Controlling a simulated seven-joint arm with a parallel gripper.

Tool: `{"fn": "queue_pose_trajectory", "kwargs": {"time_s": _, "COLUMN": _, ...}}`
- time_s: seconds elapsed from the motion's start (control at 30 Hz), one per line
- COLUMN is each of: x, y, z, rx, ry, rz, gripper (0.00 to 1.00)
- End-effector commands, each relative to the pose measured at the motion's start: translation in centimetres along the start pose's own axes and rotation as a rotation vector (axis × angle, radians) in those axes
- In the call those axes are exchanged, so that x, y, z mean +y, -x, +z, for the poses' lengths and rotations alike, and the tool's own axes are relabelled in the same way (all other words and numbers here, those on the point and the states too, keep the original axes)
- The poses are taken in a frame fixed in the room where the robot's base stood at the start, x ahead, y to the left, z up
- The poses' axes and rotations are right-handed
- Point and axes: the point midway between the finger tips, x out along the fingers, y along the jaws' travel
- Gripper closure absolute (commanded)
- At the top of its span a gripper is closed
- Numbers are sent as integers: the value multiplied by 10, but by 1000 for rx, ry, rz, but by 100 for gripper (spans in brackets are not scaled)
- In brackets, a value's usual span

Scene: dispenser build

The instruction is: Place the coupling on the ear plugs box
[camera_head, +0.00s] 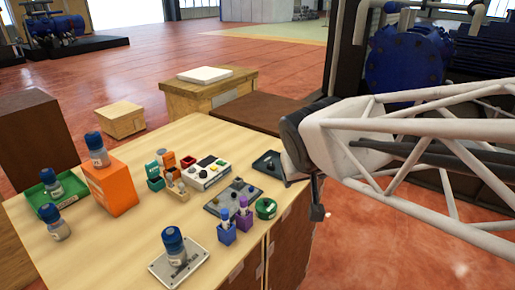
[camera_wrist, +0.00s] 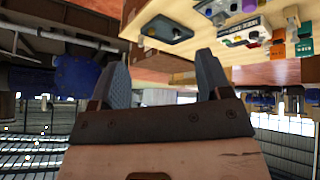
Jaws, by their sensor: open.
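I cannot tell for sure which thing is the coupling or which is the ear plugs box; no label is readable. The largest box on the table is an orange box (camera_head: 110,188), with a blue-capped bottle (camera_head: 97,150) at its top. A green round piece (camera_head: 266,208) lies near the table's right edge. My gripper (camera_wrist: 163,78) is open and empty in the wrist view, its two dark fingers spread apart. In the head view it hangs mostly hidden by my arm, just off the table's right edge, apart from all objects.
Blue-capped bottles stand in a green tray (camera_head: 36,192), on bare wood (camera_head: 54,222) and on a metal plate (camera_head: 162,270).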

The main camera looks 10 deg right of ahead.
Motion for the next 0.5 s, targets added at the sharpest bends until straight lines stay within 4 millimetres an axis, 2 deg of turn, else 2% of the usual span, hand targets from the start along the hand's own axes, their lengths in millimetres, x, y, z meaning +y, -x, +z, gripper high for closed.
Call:
{"fn": "queue_pose_trajectory", "kwargs": {"time_s": 0.03, "x": 4, "y": 5, "z": 24, "rx": -54, "ry": -20, "rz": -9, "gripper": 29}}
{"fn": "queue_pose_trajectory", "kwargs": {"time_s": 0.1, "x": 4, "y": 10, "z": 53, "rx": -132, "ry": -40, "rz": -33, "gripper": 29}}
{"fn": "queue_pose_trajectory", "kwargs": {"time_s": 0.2, "x": 1, "y": 18, "z": 88, "rx": -222, "ry": -59, "rz": -73, "gripper": 29}}
{"fn": "queue_pose_trajectory", "kwargs": {"time_s": 0.33, "x": -4, "y": 24, "z": 116, "rx": -297, "ry": -73, "rz": -117, "gripper": 29}}
{"fn": "queue_pose_trajectory", "kwargs": {"time_s": 0.5, "x": -7, "y": 28, "z": 129, "rx": -332, "ry": -77, "rz": -141, "gripper": 29}}
